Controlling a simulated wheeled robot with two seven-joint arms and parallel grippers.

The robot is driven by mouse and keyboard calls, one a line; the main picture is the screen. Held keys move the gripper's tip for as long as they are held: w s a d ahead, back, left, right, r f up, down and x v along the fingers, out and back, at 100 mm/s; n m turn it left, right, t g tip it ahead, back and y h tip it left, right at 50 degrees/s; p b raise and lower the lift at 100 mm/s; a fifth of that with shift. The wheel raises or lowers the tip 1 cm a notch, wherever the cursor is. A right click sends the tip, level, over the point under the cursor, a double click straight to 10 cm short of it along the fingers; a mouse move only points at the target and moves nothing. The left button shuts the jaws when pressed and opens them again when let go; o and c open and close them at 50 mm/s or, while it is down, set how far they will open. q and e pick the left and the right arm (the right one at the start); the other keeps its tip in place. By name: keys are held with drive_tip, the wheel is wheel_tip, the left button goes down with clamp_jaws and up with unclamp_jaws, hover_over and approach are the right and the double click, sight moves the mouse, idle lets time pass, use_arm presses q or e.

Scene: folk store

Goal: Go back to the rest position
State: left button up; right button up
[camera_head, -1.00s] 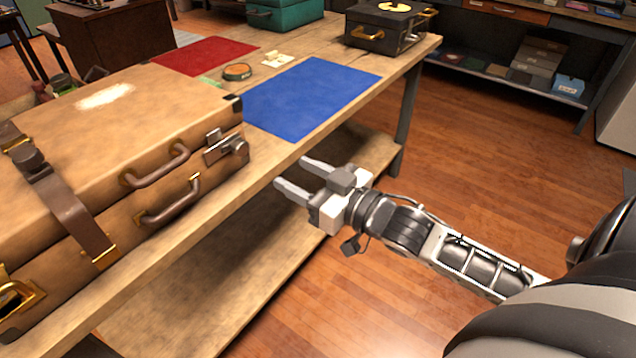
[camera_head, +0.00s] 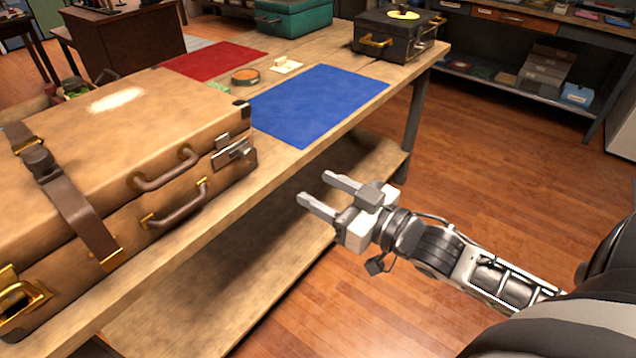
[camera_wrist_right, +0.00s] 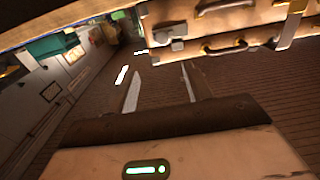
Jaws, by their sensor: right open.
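My right gripper (camera_head: 320,189) is open and empty in the head view. It hangs in the air in front of the wooden workbench's (camera_head: 190,232) near edge, apart from it. In the right wrist view its two fingers (camera_wrist_right: 161,92) are spread with nothing between them. A tan suitcase (camera_head: 150,110) with brown handles lies shut on the bench, left of the gripper. It also shows at the top of the right wrist view (camera_wrist_right: 225,35). My left gripper is in neither view.
On the bench are a blue mat (camera_head: 318,103), a red mat (camera_head: 213,60), a small round tin (camera_head: 245,77), a black case (camera_head: 390,38) and a teal case (camera_head: 293,18). A lower shelf (camera_head: 215,270) runs under the bench. The wooden floor (camera_head: 480,160) on the right is clear.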

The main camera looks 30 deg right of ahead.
drive_tip(key=s+a+f+m+g+h+p, duration=0.1)
drive_tip(key=s+a+f+g, duration=0.2)
drive_tip(key=s+a+f, duration=0.2)
drive_tip(key=s+a+f+g+h+p, duration=0.1)
drive_tip(key=s+a+f+g, duration=0.2)
drive_tip(key=f, duration=0.6)
drive_tip(key=s+a, duration=0.2)
drive_tip(key=a, duration=0.1)
drive_tip(key=shift+s+f+m+h+p, duration=0.25)
drive_tip(key=shift+f+m+h+p, duration=0.05)
drive_tip(key=shift+f+m+h, duration=0.1)
